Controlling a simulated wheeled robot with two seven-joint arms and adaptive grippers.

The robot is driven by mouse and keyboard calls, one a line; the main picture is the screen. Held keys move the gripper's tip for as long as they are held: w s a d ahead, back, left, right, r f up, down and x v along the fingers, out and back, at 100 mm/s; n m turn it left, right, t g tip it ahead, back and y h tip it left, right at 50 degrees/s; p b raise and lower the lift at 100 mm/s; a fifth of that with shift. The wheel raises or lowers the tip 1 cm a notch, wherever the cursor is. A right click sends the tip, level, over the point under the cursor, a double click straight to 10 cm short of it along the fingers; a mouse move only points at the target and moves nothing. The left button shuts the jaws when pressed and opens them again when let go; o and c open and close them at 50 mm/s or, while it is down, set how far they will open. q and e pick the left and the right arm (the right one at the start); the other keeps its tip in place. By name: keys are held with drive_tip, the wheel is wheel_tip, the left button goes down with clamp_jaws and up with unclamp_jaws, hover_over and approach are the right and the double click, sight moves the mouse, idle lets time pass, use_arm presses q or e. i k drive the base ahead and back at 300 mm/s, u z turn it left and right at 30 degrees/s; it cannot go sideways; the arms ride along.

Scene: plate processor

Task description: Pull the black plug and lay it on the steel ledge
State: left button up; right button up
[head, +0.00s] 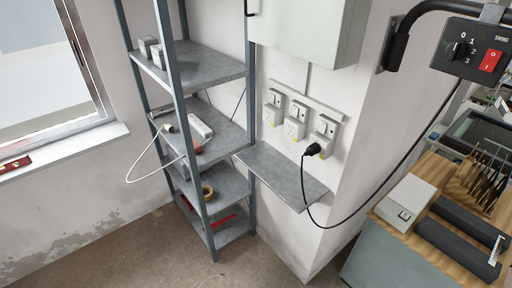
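The black plug (312,149) sits in the rightmost of three wall sockets (323,137). Its black cable (372,205) hangs from it in a loop past the ledge and runs up right to the machine with the red switch. The steel ledge (283,177) is a grey shelf on the wall just below the sockets, and its visible top is bare. Neither of my grippers is in the head view.
A metal shelf rack (181,90) stands left of the ledge, holding a white cable (143,158), a tape roll (207,191) and boxes. A grey cabinet (308,28) hangs above the sockets. A wooden workbench (450,195) with tools stands at right.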

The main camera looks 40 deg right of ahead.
sight(314, 149)
drive_tip(key=u, duration=0.25)
drive_tip(key=i, duration=3.25)
drive_tip(key=z, duration=3.85)
drive_tip(key=i, duration=0.45)
drive_tip(key=u, duration=0.05)
